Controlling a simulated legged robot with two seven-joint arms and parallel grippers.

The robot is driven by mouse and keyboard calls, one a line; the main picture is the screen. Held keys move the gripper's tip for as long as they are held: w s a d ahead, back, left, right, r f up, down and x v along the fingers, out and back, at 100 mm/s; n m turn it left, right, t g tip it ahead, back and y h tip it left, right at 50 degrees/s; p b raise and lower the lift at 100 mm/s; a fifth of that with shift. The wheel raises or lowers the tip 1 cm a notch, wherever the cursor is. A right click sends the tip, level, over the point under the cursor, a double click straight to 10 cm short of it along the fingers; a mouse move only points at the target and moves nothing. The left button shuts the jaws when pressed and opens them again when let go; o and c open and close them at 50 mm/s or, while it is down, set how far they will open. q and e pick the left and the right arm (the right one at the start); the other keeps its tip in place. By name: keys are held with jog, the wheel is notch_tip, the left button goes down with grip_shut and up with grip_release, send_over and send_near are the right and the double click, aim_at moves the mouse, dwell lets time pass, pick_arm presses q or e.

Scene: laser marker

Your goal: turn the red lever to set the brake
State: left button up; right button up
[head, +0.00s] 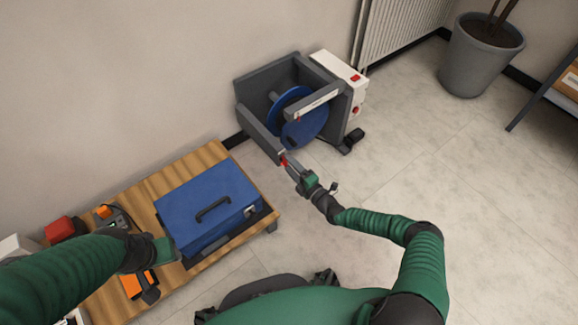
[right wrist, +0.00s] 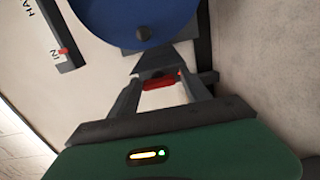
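The red lever (head: 283,161) is at the lower front end of the grey reel frame (head: 262,137). In the right wrist view the red lever (right wrist: 158,84) lies across the space between my right fingertips. My right gripper (head: 288,164) reaches the lever from the front; in the wrist view its dark fingers (right wrist: 163,88) stand apart, one on each side of the red part. I cannot tell whether they touch it. My left gripper (head: 172,250) is beside the blue case, and its fingers are not clear.
A blue reel (head: 305,118) sits in the frame, with a white box (head: 338,72) behind it. A blue case (head: 205,205) lies on the wooden table (head: 185,168) at left, with orange tools nearby. The floor (head: 400,160) to the right is clear up to a plant pot (head: 480,60).

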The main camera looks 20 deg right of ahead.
jog(key=shift+o, duration=1.1)
jog(key=shift+a, duration=0.15)
jog(key=shift+r, duration=0.1)
jog(key=p+v, duration=0.7)
jog(key=v, duration=1)
jog(key=shift+w, duration=0.1)
